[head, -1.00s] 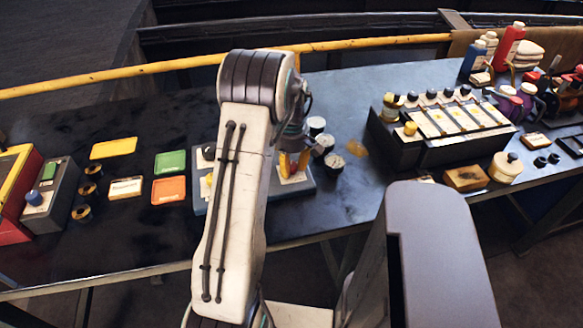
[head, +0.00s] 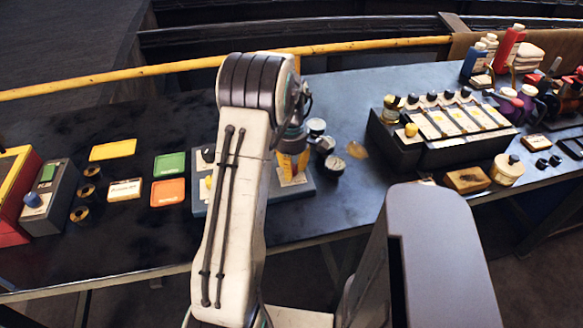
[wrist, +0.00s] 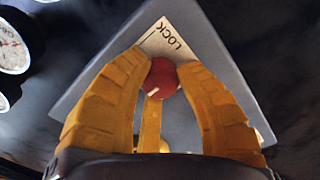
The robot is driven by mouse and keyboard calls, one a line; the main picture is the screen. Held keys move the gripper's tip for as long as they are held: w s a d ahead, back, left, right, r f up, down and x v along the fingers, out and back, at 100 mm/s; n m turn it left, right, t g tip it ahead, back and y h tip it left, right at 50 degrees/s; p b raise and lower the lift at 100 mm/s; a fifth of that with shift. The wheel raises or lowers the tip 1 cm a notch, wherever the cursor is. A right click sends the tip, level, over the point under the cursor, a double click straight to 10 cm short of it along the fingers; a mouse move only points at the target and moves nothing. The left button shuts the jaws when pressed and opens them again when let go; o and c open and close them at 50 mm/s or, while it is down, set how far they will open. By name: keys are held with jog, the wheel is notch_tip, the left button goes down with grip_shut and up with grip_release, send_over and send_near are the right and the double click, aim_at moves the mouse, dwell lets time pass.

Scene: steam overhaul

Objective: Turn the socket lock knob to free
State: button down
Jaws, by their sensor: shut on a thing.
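The socket lock knob (wrist: 161,78) is a small red knob in the wrist view, beside a pale label (wrist: 168,42) reading LOCK on a grey plate (wrist: 215,62). My gripper (wrist: 162,84) has yellow fingers closed around the knob from both sides. In the head view my gripper (head: 291,165) points down over the right part of the grey-blue base plate (head: 307,188). My arm hides much of that plate, and the knob cannot be seen there. A white mark shows on the knob's lower edge.
A black rack (head: 405,150) with knobs is farther right. Green (head: 170,162) and orange (head: 168,192) cards lie left of my arm. A yellow rail (head: 150,68) runs behind the table.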

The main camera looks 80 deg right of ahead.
jog(key=c, duration=0.9)
grip_release()
jog(key=shift+o, duration=0.2)
notch_tip(320, 180, up, 12)
jog(key=shift+f, duration=0.1)
dwell(0.5)
